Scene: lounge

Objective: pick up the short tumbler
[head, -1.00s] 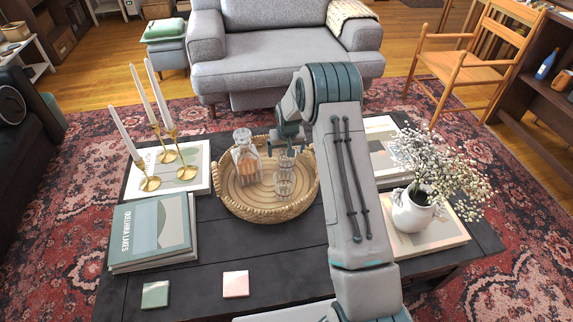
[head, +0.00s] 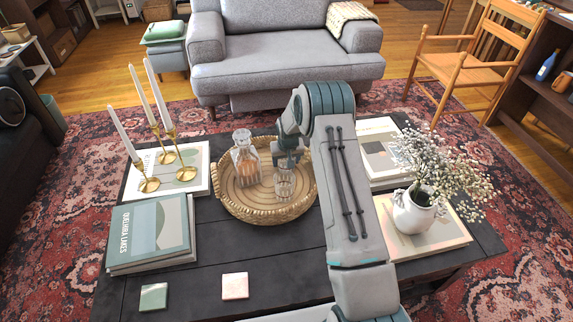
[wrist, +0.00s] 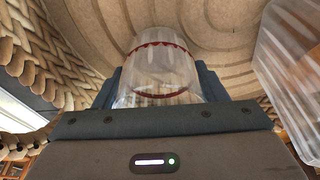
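The short tumbler (head: 284,186) is a clear glass standing in a round woven tray (head: 236,212), right of a glass decanter (head: 245,160). My gripper (head: 288,162) is low over the tray, pointing down, and hides the tumbler's upper part in the head view. In the wrist view the tumbler (wrist: 160,68) sits between the two dark fingers of my gripper (wrist: 160,88), one on each side. The fingers stand wide apart; I see no clear sign that they press on the glass.
Clear glass (wrist: 292,70) stands close on the right in the wrist view. Brass candlesticks (head: 168,152) and stacked books (head: 152,232) are at left. A flower vase (head: 413,212) is at right. Two coasters (head: 235,286) lie in front.

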